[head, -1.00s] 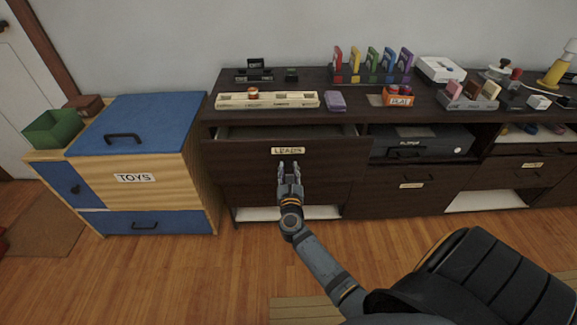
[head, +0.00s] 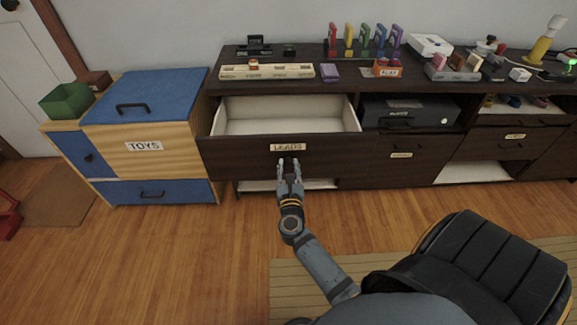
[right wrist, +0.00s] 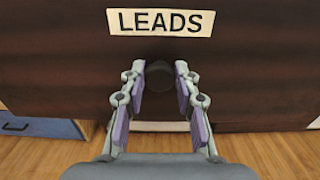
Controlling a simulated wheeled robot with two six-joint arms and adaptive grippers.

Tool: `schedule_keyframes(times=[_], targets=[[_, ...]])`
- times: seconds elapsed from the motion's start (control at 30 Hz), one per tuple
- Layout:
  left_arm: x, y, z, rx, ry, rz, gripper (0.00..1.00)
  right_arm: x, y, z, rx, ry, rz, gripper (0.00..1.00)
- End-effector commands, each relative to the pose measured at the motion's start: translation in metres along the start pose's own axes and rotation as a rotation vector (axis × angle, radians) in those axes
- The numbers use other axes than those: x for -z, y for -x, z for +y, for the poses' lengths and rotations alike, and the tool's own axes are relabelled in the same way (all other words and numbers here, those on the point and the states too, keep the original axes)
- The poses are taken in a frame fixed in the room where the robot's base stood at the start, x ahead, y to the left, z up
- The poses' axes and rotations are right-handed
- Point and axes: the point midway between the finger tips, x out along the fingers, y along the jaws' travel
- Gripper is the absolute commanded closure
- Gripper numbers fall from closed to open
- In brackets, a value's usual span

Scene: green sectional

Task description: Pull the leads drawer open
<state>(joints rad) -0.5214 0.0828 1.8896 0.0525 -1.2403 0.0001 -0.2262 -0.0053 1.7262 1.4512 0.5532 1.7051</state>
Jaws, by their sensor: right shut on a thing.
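The leads drawer (head: 235,158) is a dark brown front with a "LEADS" label (head: 287,147). It stands well out of the cabinet, and its pale inside (head: 285,115) shows and looks empty. My right gripper (head: 289,165) is at the drawer front just below the label. In the right wrist view my gripper (right wrist: 158,85) has its fingers on either side of a dark round knob (right wrist: 158,75), shut on it; the label (right wrist: 161,22) is right above. My left gripper is not in view.
A toy chest (head: 145,125) with blue lid stands left of the cabinet. A black padded seat-like shape (head: 500,265) fills the lower right.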

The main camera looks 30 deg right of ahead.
Motion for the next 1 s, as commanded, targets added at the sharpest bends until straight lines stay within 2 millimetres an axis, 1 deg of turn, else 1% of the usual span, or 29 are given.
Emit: schedule_keyframes(times=[0.3,0.33,0.47,0.5,0.73,0.8,0.87,1.0], targets=[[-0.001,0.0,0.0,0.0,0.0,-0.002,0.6,-0.001,0.0,0.0,0.0,0.0,-0.001,1.0],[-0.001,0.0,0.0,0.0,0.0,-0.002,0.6,-0.001,0.0,0.0,0.0,0.0,-0.001,0.67],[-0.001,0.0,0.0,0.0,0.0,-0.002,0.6,-0.001,0.0,0.0,0.0,0.0,-0.001,0.49],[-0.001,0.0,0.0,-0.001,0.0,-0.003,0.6,-0.001,0.0,0.0,0.0,0.0,-0.001,0.47],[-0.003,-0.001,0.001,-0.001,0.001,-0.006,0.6,0.0,0.0,0.0,0.0,0.0,-0.001,0.47],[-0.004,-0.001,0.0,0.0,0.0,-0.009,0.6,0.0,0.003,0.0,0.0,0.0,0.001,0.47],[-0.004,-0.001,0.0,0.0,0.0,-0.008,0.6,0.001,0.01,0.0,0.0,-0.002,0.002,0.47],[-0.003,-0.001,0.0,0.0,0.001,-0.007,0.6,0.002,0.037,0.0,0.001,-0.002,0.004,0.47]])
